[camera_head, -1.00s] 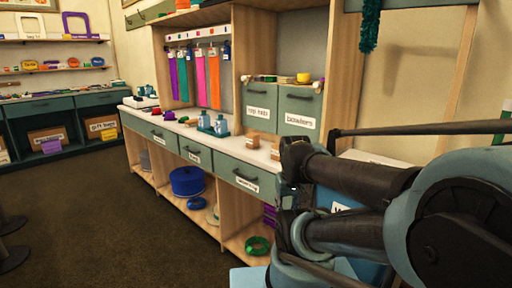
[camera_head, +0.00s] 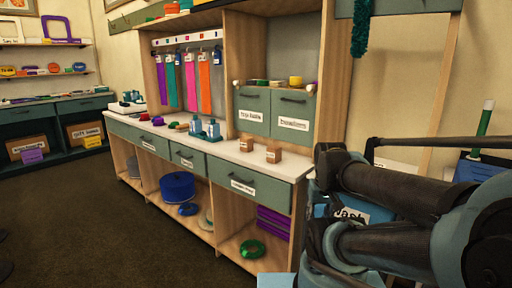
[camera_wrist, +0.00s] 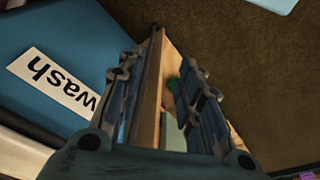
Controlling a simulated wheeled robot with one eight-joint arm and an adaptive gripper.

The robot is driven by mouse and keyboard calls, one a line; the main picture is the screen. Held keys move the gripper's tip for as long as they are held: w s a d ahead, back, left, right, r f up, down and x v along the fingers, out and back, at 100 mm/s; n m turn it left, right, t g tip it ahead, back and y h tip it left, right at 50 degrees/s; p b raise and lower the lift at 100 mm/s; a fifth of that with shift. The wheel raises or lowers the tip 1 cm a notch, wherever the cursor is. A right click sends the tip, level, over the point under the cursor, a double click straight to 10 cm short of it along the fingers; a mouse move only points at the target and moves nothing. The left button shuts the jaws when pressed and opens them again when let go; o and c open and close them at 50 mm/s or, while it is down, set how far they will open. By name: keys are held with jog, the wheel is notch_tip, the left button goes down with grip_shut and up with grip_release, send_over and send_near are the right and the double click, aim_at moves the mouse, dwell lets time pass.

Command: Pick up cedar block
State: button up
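Two small brown blocks with pale labels stand on the white counter top. One block (camera_head: 246,144) is left of the other block (camera_head: 273,154); the labels are too small to read, so I cannot tell which is cedar. My gripper (camera_wrist: 160,68) shows in the wrist view with its two fingers apart and nothing held between them. It points down past a wooden panel edge, beside a blue bin (camera_wrist: 80,45) labelled "wash". No block shows in the wrist view. In the head view my arm fills the lower right and the fingertips are hidden.
The counter (camera_head: 215,147) also bears blue bottles (camera_head: 212,130) in a holder. Drawers are below it, with open shelves holding a blue pot (camera_head: 177,187) and a green coil (camera_head: 252,249). Brown floor (camera_head: 90,215) is clear at left.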

jog(key=shift+o, duration=0.3)
jog(key=shift+d, duration=0.1)
jog(key=o, duration=0.4)
jog(key=shift+s+r, duration=0.1)
jog(key=shift+r, duration=0.1)
jog(key=o, duration=0.3)
jog(key=w+r+t, duration=0.1)
jog(key=w+r, duration=0.1)
jog(key=w, duration=0.1)
jog(key=w+r+t, duration=0.1)
jog(key=w+r, duration=0.2)
jog(key=w, duration=0.1)
jog(key=w+r+t, duration=0.1)
jog(key=w+r, duration=0.1)
jog(key=w, duration=0.1)
jog(key=shift+w+a+r, duration=0.25)
jog(key=shift+w+a, duration=0.05)
jog(key=shift+w, duration=0.1)
jog(key=shift+o, duration=0.2)
jog(key=w+a+r+n+t+y, duration=0.1)
jog(key=w+a+r, duration=0.1)
jog(key=w+r, duration=0.3)
jog(key=n+t+y, duration=0.2)
jog(key=n+y, duration=0.7)
jog(key=y, duration=0.1)
send_near(250, 138)
jog(key=x, duration=1.2)
jog(key=shift+a+f, duration=0.15)
